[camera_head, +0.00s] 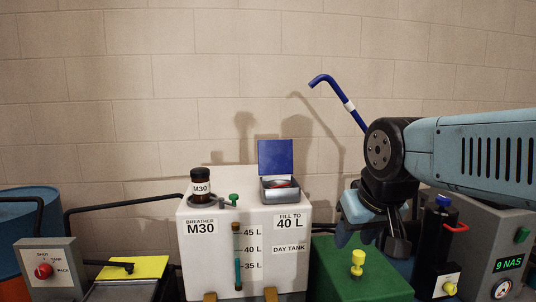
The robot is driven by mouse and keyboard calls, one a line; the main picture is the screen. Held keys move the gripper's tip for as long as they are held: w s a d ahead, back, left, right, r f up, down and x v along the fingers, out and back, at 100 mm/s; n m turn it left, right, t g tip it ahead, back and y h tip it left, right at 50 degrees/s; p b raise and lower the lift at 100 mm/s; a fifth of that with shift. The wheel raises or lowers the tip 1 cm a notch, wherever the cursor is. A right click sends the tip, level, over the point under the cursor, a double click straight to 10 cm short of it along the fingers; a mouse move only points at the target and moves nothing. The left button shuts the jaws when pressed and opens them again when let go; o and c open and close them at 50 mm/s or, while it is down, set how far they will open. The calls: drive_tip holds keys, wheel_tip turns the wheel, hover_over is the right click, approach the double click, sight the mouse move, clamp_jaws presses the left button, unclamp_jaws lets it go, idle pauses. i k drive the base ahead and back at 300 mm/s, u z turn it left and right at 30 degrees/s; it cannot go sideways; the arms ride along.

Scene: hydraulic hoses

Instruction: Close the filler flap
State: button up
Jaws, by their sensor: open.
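The filler flap (275,157) is a blue plate standing upright, open, at the back of a small metal filler box on top of the white day tank (265,252). The filler opening (281,184) shows below it with something red and dark inside. My gripper (376,242) hangs from the arm at the right of the tank, in front of the green box, with its fingers pointing down. It is open and apart from the flap. Its fingers are dark and partly overlap each other in this view.
A breather jar (200,188) marked M30 and a green knob (233,197) stand on the tank left of the flap. A blue bent pipe (335,90) rises behind my arm. A green box (335,270) with a yellow knob (357,262) and a grey panel (492,235) stand at right.

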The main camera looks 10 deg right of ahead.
sight(276, 156)
drive_tip(key=k, duration=0.75)
drive_tip(key=u, duration=0.45)
drive_tip(key=i, duration=1.15)
drive_tip(key=u, duration=0.35)
